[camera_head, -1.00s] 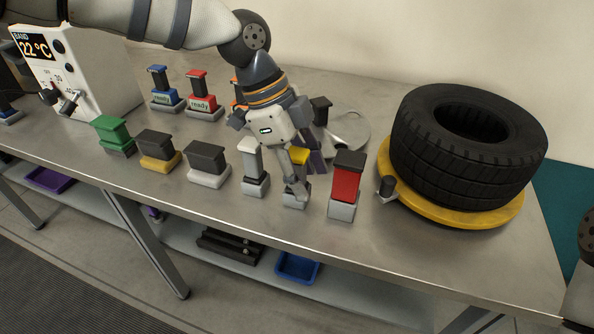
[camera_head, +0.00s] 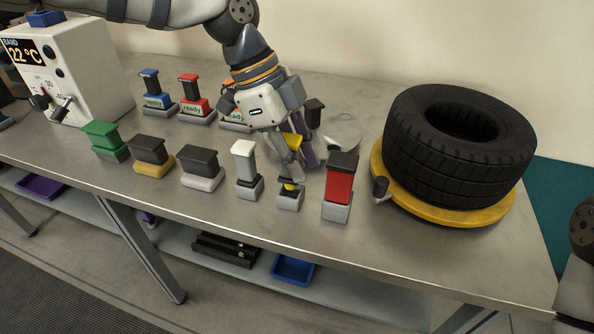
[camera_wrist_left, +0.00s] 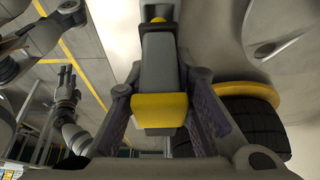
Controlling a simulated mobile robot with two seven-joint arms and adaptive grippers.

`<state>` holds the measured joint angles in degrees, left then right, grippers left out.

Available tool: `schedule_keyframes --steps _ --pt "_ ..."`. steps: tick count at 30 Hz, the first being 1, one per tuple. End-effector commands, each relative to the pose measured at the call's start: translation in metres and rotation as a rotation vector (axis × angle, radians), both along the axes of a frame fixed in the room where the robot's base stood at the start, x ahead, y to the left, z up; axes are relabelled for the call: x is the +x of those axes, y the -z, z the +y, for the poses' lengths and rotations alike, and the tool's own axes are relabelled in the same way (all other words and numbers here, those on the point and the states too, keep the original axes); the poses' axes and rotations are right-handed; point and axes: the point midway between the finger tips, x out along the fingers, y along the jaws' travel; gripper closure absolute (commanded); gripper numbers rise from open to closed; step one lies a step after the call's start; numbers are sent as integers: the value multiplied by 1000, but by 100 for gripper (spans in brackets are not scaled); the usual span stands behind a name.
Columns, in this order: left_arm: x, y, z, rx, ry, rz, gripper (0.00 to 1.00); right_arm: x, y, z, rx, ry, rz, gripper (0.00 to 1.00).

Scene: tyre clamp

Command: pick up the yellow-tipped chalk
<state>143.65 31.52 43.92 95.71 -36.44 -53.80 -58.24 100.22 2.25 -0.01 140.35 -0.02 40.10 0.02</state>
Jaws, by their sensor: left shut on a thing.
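My left gripper (camera_head: 293,157) is shut on the yellow-tipped chalk (camera_head: 293,143), a grey block with a yellow end. The gripper points down over the grey holder (camera_head: 290,202). In the left wrist view the yellow end (camera_wrist_left: 160,110) faces the camera, between the two fingers. A small yellow part (camera_head: 289,185) shows at the chalk's lower end, by the holder's top; I cannot tell which of the two it belongs to, or whether chalk and holder still touch. My right gripper (camera_wrist_left: 65,76) shows small in the left wrist view; its jaw state is unclear.
A white-topped block (camera_head: 244,162) stands close left of the holder, a red block (camera_head: 340,185) close right. Black, yellow and green blocks line the left. A tyre (camera_head: 455,140) lies on a yellow disc (camera_head: 385,190) to the right. The table's front strip is clear.

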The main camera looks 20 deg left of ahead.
Motion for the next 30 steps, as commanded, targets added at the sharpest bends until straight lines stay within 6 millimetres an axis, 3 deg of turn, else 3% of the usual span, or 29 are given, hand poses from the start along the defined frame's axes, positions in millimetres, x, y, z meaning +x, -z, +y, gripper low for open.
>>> schedule_keyframes --steps 1,6,12,15,19,27,28,30 --pt "-12 -19 -1 2 5 -12 100 7 -7 0 0 0 -25 60" --pt "-49 -67 -3 0 3 -21 100 23 -22 0 0 0 -81 60" --pt "-106 -89 -6 0 4 -16 100 38 -35 0 1 0 -138 60" --pt "-123 -93 -7 1 4 -8 100 37 -35 0 0 1 -136 60" --pt "-136 -96 -8 0 2 -1 100 36 -34 0 0 1 -130 60" --pt "-139 -97 -9 1 2 0 100 36 -33 0 0 1 -130 60" --pt "-139 -97 -9 1 2 0 82 36 -33 0 0 1 -130 60" --pt "-139 -97 -9 1 2 -1 98 36 -33 0 0 1 -130 60"
